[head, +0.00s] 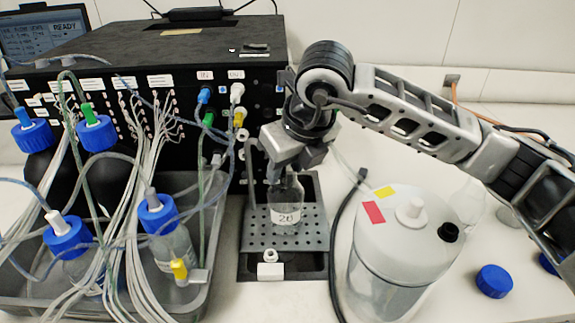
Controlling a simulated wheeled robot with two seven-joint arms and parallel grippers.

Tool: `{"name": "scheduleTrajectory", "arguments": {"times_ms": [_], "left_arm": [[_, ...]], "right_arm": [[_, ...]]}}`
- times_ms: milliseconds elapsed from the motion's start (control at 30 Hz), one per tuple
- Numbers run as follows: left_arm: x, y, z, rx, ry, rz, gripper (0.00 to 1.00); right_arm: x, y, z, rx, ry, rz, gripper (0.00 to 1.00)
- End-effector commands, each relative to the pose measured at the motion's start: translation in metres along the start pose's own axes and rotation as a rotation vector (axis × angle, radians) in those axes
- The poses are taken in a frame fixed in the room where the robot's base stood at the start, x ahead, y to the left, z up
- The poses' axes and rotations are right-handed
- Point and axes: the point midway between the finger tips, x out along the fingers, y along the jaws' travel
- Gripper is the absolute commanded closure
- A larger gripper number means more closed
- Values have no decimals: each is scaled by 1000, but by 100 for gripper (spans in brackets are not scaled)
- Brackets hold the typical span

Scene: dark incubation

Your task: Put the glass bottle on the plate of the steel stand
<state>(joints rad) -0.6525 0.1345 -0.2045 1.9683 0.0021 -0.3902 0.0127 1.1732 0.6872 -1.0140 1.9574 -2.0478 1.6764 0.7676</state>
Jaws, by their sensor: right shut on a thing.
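The glass bottle (287,199) is small and clear, with a white numbered label, and stands upright in the middle of the head view. My right gripper (287,168) comes down from above and is shut on its neck. The gripper hides the bottle's top. The steel stand's perforated plate (258,237) lies below and around the bottle's base in the picture, in front of the black instrument. The bottle's base appears over the plate's middle. I cannot tell whether it touches the plate. My left gripper is not in view.
A grey tray (207,268) with blue-capped bottles and many tubes stands at left. A white-lidded container (405,240) stands close right of the stand, with a black hose (337,235) between. A blue cap (493,281) lies at right. The black instrument (150,80) stands behind.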

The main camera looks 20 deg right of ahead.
Motion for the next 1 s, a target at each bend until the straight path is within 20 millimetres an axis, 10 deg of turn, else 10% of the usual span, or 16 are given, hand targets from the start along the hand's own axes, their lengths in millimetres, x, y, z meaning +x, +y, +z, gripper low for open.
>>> {"name": "scheduleTrajectory", "arguments": {"times_ms": [100,133,200,733,1000], "left_arm": [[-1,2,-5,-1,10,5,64],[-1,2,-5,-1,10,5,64],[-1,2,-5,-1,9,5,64],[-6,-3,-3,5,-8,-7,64],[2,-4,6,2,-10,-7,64]], "right_arm": [[0,0,0,0,-1,0,100],[0,0,0,0,1,0,56],[1,0,0,0,1,0,42],[-21,0,5,-1,-5,0,42],[-84,0,5,-1,-6,-1,42]]}}
